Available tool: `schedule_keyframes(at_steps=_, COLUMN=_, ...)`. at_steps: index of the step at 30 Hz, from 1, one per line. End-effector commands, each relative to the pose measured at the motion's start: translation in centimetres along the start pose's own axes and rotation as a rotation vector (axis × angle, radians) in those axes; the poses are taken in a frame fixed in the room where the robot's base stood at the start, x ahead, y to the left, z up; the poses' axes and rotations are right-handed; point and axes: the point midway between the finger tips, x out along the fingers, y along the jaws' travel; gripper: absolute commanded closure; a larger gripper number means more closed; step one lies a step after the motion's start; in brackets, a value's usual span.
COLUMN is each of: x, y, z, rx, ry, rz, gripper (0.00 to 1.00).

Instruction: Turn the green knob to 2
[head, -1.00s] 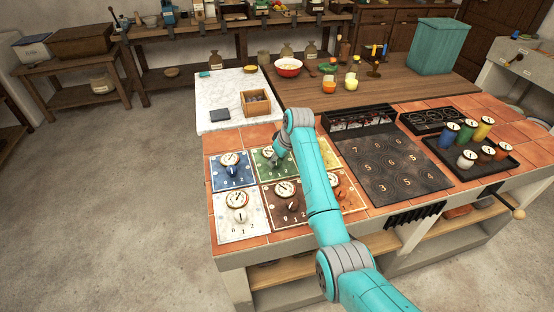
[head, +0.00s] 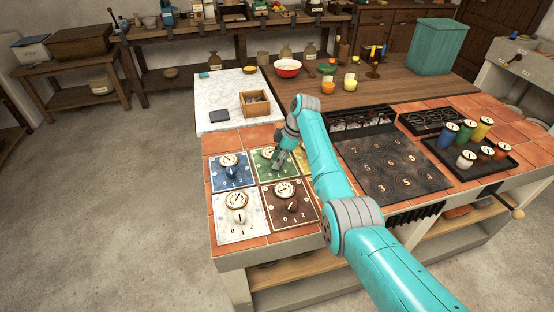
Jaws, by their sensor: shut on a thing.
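The green panel (head: 261,172) lies in the back row of dial panels on the tiled counter, between the blue and the yellow panel. Its round dial (head: 268,153) shows at the panel's back left, too small to read. My gripper (head: 279,163) is down over the green panel, tilted, with its fingers shut at the green knob. The knob is mostly hidden by the fingers, so its pointer and the number it faces cannot be read.
Beside it are the blue panel (head: 233,180), the white panel (head: 228,230), the brown panel (head: 297,212) and the partly hidden yellow panel (head: 304,158). My arm covers the front right panel. A numbered dark plate (head: 395,165) lies to the right, and a marble board (head: 222,116) behind.

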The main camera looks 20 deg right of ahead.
Motion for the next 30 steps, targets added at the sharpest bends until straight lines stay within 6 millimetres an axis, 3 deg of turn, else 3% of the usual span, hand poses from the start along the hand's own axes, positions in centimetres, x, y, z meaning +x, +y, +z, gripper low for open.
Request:
schedule_keyframes(at_steps=12, x=0.06, y=0.06, z=0.04, rx=-0.152, ry=-0.001, rz=-0.064, gripper=0.96)
schedule_keyframes(at_steps=27, x=0.08, y=0.06, z=0.07, rx=-0.168, ry=-0.001, rz=-0.070, gripper=0.96)
schedule_keyframes(at_steps=28, x=0.08, y=0.06, z=0.07, rx=-0.168, ry=-0.001, rz=-0.070, gripper=0.59)
schedule_keyframes(at_steps=30, x=0.08, y=0.06, z=0.07, rx=-0.168, ry=-0.001, rz=-0.070, gripper=0.42)
